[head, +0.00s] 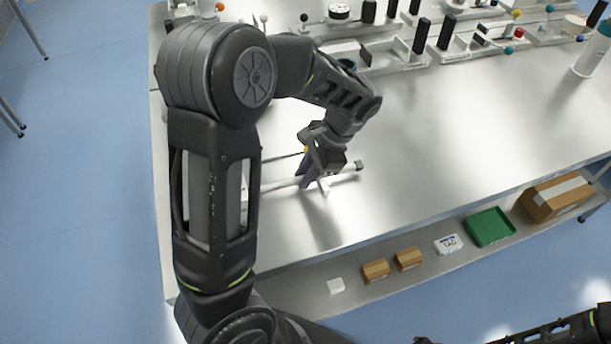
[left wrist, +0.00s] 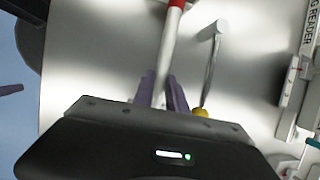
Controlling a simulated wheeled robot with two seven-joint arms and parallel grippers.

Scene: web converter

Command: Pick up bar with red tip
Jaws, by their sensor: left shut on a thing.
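The bar with the red tip is a white bar (left wrist: 166,52) in the left wrist view. Its red tip (left wrist: 176,4) is at the top edge of that view. In the head view the white bar (head: 343,170) runs low over the table, with a dark end at its right; my left arm hides its other end. My left gripper (head: 309,183) is shut on the bar, its purple fingers (left wrist: 160,93) on either side of it. I cannot tell whether the bar touches the table. My right gripper is out of view.
A thin metal rod with a yellow ball (left wrist: 201,112) lies beside the bar. Holders with black cylinders (head: 421,35) stand along the table's back. A white bottle (head: 592,52) is at the far right. The table's middle is clear. A lower shelf holds boxes (head: 376,270) and a green tray (head: 490,227).

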